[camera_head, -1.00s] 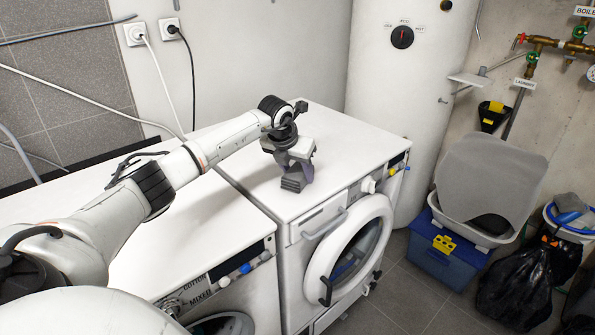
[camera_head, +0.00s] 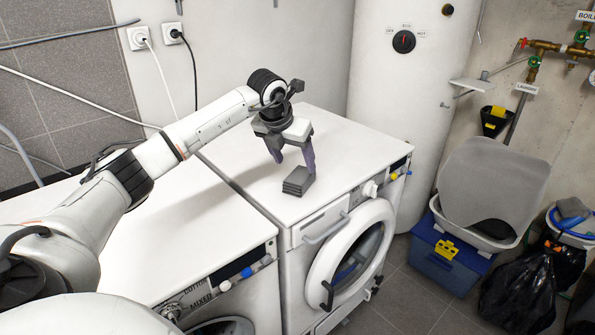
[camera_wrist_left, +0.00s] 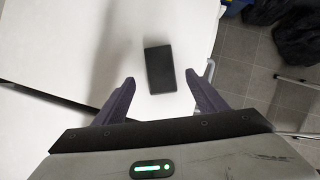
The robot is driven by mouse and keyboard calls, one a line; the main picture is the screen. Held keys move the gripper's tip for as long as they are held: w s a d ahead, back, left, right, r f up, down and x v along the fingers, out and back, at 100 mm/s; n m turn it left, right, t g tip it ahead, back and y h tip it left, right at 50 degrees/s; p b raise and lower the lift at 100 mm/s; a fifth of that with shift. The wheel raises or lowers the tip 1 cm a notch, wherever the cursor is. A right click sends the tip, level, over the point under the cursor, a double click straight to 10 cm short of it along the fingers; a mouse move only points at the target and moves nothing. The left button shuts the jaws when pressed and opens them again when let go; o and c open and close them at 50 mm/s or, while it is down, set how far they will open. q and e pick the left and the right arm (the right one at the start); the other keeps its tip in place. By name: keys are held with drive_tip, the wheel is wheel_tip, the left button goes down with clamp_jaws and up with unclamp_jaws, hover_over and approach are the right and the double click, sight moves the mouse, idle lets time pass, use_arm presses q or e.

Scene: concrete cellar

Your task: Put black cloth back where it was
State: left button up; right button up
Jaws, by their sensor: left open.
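The black cloth (camera_head: 298,181) lies folded in a small dark stack on the white top of the right-hand washing machine (camera_head: 340,150), near its front left edge. In the left wrist view the cloth (camera_wrist_left: 160,69) lies flat beyond the fingertips, between their lines. My left gripper (camera_head: 293,160) is open and empty, just above and behind the cloth, apart from it. Its two fingers also show in the left wrist view (camera_wrist_left: 162,92), spread to either side with nothing between them. My right gripper is in neither view.
A second white machine (camera_head: 190,220) stands to the left. A white boiler (camera_head: 405,90) rises behind at the right. The machine top around the cloth is clear.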

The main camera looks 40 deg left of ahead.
use_arm(q)
drive_tip(key=v, duration=0.4)
drive_tip(key=shift+r, duration=0.1)
drive_tip(key=shift+s, duration=0.1)
idle(0.4)
